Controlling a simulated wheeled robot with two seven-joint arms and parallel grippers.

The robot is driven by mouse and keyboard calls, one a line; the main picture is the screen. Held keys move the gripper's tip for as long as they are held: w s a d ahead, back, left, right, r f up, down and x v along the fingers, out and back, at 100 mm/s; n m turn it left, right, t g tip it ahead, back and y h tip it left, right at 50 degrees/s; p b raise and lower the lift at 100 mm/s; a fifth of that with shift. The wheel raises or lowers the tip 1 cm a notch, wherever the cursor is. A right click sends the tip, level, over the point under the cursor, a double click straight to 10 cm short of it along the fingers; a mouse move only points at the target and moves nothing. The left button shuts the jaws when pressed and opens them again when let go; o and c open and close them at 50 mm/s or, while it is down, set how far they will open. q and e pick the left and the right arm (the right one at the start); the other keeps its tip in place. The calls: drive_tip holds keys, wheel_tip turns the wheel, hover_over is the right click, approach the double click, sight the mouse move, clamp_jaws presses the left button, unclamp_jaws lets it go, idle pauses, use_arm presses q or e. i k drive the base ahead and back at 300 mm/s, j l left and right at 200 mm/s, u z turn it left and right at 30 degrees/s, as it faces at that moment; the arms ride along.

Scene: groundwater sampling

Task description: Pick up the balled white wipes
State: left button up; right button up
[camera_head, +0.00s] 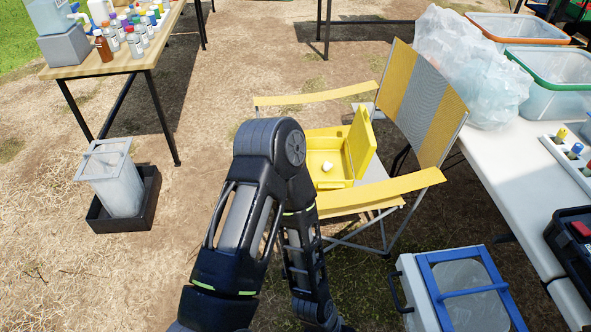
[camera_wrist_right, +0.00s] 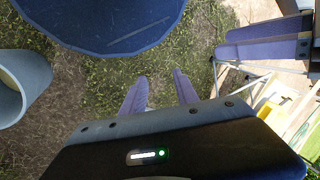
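A small balled white wipe (camera_head: 327,167) lies inside an open yellow box (camera_head: 322,184) on the seat of a yellow and grey folding chair (camera_head: 421,100). Only one white lump shows; the box's lid stands up on its right side. One of my black arms rises in front of the chair, folds at the top and hides part of the box's left side. Neither gripper shows in the head view. My right gripper (camera_wrist_right: 159,75) shows in the right wrist view with its two fingers apart and nothing between them, over grassy ground.
A white table (camera_head: 515,175) with clear bins and a plastic bag (camera_head: 468,70) stands at right. A blue-framed container (camera_head: 455,285) is at lower right. A bottle-covered table (camera_head: 110,65) stands at upper left, a clear container in a black tray (camera_head: 148,215) below it. Bare ground lies between.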

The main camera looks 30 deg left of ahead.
sight(327, 166)
drive_tip(key=u, duration=2.1)
drive_tip(key=i, duration=3.45)
drive_tip(key=z, duration=3.9)
